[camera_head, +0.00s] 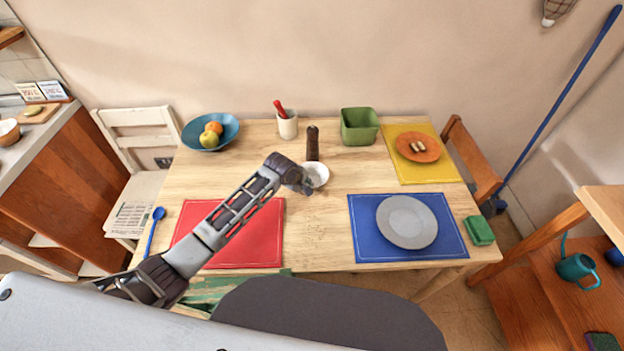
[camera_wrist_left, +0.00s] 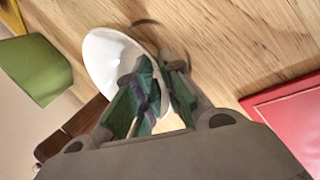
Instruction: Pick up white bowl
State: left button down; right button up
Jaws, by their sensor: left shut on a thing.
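The small white bowl (camera_head: 317,173) is at the middle of the wooden table, partly hidden by my left gripper (camera_head: 306,189). In the left wrist view the white bowl (camera_wrist_left: 108,58) looks tilted, with its rim between the green fingers of my left gripper (camera_wrist_left: 165,75). The fingers are shut on that rim. I cannot tell whether the bowl touches the table. My right gripper is not in view.
A dark pepper mill (camera_head: 312,142) stands just behind the bowl. A green square container (camera_head: 359,126), a white cup (camera_head: 288,127) and a blue fruit bowl (camera_head: 228,128) stand farther back. A grey plate (camera_head: 406,222) lies on a blue mat (camera_head: 362,240). A red mat (camera_head: 262,240) is below my arm.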

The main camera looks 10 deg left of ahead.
pick_arm(q)
notch_tip(320, 180, up, 10)
dwell(0.9)
dwell(0.3)
jog(key=shift+w+r, duration=0.1)
jog(key=shift+w, duration=0.05)
dwell(0.4)
